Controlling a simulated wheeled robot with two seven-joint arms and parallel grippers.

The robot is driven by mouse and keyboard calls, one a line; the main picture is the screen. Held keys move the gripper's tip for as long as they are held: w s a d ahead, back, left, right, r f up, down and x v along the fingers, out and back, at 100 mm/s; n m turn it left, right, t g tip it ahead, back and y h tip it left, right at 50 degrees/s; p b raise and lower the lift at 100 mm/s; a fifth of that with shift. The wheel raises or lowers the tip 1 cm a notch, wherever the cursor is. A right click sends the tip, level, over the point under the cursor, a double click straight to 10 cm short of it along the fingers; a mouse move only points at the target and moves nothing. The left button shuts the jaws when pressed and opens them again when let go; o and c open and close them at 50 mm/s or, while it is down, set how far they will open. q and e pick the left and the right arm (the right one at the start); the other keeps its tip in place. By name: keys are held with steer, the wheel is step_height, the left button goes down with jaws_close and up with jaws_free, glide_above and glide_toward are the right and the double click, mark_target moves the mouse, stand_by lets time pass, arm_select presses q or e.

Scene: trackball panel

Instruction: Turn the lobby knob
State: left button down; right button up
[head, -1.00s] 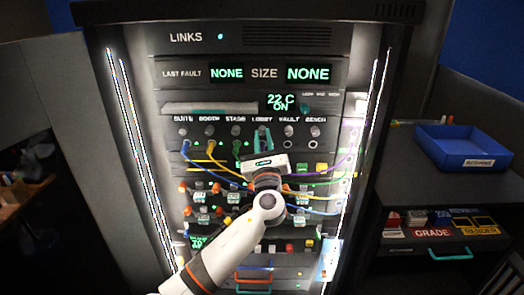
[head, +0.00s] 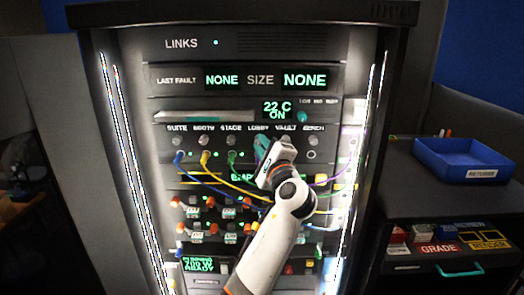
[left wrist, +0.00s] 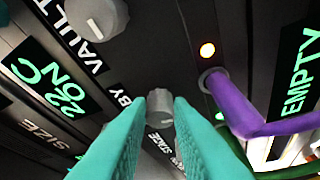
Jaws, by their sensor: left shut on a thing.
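The lobby knob (left wrist: 160,108) is a small grey knob on the dark panel. It sits between the teal fingertips in the left wrist view, beside a label partly hidden to "BY". My left gripper (head: 262,146) is shut on this knob, and its body is rolled over to the right in the head view. The gripper hides most of the knob in the head view. The "LOBBY" label (head: 258,129) shows just above the fingertips. My right gripper is not in view.
The vault knob (left wrist: 97,17) is close beside the lobby knob. Other knobs, such as the stage knob (head: 231,141), stand to the left. A purple cable (left wrist: 232,105) and several cables hang below the row. A blue returns tray (head: 464,158) stands at the right.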

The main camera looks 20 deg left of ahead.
arm_select(q)
steer(key=shift+n+g, duration=0.3)
steer(key=shift+n, duration=0.6)
steer(key=c, duration=1.3)
jaws_free()
steer(key=shift+r, duration=0.1)
